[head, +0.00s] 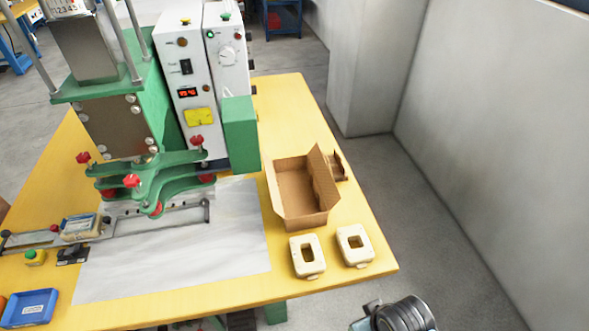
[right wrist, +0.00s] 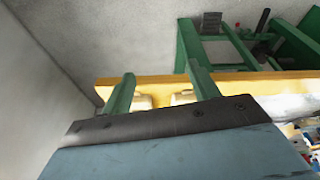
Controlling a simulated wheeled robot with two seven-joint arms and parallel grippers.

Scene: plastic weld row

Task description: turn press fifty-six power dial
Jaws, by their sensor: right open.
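A white round dial (head: 227,53) with marks around it sits on the front of the right-hand white control box (head: 229,82) of the green press (head: 122,118). No press number is readable to me. A second white control box (head: 188,105) beside it carries a black switch and a red lit display (head: 187,93). My right gripper (right wrist: 161,88) shows in the right wrist view, its two green fingers apart and nothing between them. It faces the yellow table's edge (right wrist: 250,76), well away from the dial. My left gripper is not in view.
An open cardboard box (head: 285,190) and two cream plastic housings (head: 307,256) (head: 354,245) stand on the table's right side. A blue tray (head: 28,308) and a green button (head: 35,256) are at the left.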

